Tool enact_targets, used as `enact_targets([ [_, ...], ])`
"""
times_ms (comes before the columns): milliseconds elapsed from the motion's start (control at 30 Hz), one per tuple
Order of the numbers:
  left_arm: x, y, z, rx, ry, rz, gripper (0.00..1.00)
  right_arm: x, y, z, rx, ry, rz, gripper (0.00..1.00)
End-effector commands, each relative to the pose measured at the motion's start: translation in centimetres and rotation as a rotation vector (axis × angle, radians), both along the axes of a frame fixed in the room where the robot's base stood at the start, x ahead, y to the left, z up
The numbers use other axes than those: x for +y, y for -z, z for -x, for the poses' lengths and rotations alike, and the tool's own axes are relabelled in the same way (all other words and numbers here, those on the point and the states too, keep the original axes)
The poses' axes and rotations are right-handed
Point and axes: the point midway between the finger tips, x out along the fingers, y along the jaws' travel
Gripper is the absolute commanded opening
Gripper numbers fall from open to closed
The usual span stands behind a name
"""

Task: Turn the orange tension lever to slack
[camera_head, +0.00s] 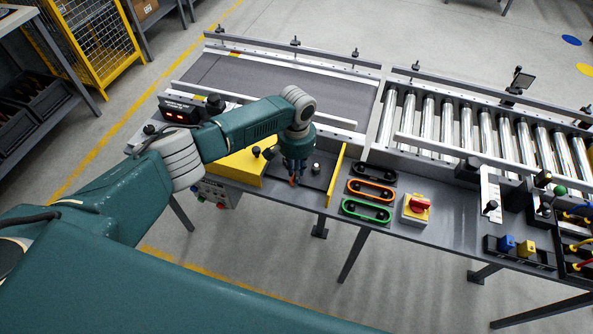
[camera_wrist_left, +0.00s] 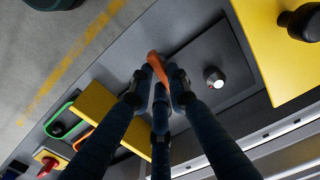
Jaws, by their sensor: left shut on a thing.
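The orange tension lever (camera_wrist_left: 157,66) shows in the left wrist view between the fingertips of my left gripper (camera_wrist_left: 157,80). The fingers are shut on it. In the head view my left gripper (camera_head: 294,178) points down at a dark plate (camera_head: 312,184) between two yellow guards, and only a small orange bit of the lever (camera_head: 292,182) shows beneath the fingers. A round silver-topped knob (camera_wrist_left: 214,77) stands on the plate beside the lever. The lever's pivot and any slack marking are hidden or too small to tell. My right gripper is not in view.
A yellow cover (camera_head: 238,166) lies left of the plate and a thin yellow guard (camera_head: 336,176) stands to its right. Black, orange (camera_head: 371,190) and green handles and a red rotary switch (camera_head: 420,205) follow rightward. A belt conveyor (camera_head: 280,85) and rollers (camera_head: 480,125) run behind.

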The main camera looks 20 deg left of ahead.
Motion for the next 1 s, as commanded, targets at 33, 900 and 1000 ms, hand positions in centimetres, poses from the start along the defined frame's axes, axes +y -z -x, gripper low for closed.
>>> enact_targets([
  [33,-0.09,-0.06,0.01,-0.001,0.034,0.002,0.00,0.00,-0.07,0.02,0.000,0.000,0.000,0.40],
  [900,-0.09,-0.13,0.40,-0.003,0.849,0.001,0.00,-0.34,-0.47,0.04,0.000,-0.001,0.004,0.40],
  [1000,-0.06,-0.12,0.46,-0.003,0.944,0.001,0.00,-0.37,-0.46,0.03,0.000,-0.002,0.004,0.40],
])
